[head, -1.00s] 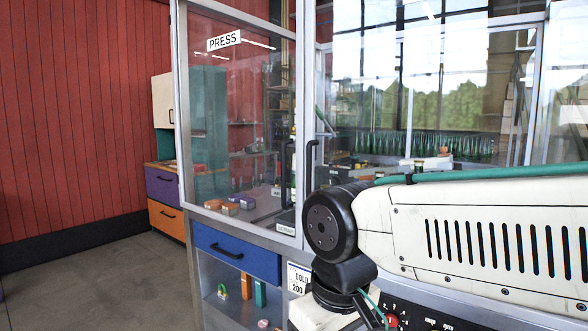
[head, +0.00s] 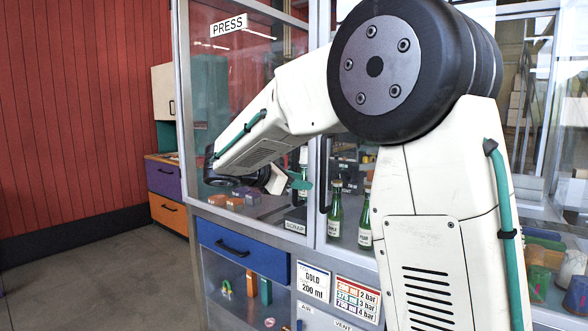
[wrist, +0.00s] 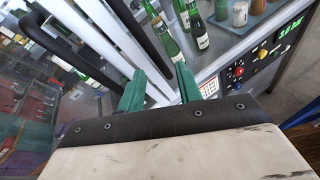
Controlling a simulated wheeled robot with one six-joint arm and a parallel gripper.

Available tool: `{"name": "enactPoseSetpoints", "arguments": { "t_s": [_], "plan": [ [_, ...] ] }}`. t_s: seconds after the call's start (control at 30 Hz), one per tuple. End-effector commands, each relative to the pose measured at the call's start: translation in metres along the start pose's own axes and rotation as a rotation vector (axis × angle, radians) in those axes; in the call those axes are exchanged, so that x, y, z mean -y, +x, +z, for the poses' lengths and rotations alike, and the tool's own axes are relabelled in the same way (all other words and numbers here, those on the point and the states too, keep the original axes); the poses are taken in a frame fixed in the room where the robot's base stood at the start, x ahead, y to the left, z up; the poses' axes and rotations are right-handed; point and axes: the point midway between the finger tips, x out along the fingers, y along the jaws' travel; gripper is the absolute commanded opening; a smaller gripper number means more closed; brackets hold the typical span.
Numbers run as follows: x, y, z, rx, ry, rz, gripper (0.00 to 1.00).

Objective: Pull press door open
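The press door is a clear panel in a grey metal frame under the PRESS sign (head: 227,27); it looks shut. A black upright bar handle (head: 323,175) shows just right of my forearm, on the neighbouring panel. In the wrist view two black bars cross the upper left, a left bar (wrist: 65,52) and a middle bar (wrist: 138,38). My gripper (wrist: 160,87) has two green fingers, apart with nothing between them, just below the bars' ends. In the head view the gripper is small and partly hidden in front of the door.
Green bottles (head: 335,210) stand behind the glass. A blue drawer (head: 240,250) lies below the door. Signs reading GOLD 200 ml (head: 313,281) and bar settings are beside it. Several buttons (wrist: 238,70) sit on a panel. Open floor (head: 100,265) lies to the left.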

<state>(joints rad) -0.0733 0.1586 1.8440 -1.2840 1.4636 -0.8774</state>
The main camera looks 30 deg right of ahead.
Motion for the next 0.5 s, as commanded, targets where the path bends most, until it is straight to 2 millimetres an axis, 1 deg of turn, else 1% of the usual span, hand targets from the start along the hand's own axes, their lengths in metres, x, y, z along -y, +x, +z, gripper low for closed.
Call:
{"name": "enactPoseSetpoints", "arguments": {
  "t_s": [0.03, 0.1, 0.2, 0.3, 0.37, 0.5],
  "plan": [
    [-0.026, 0.000, -0.008, 0.062, -0.071, 0.035, 0.35],
    [-0.053, -0.002, -0.013, 0.142, -0.150, 0.075, 0.35],
    [-0.080, -0.005, -0.019, 0.225, -0.231, 0.113, 0.35],
    [-0.095, -0.007, -0.022, 0.274, -0.274, 0.133, 0.35],
    [-0.099, -0.006, -0.023, 0.287, -0.285, 0.138, 0.35],
    [-0.103, 0.009, -0.018, 0.292, -0.289, 0.140, 0.35]
  ]
}}
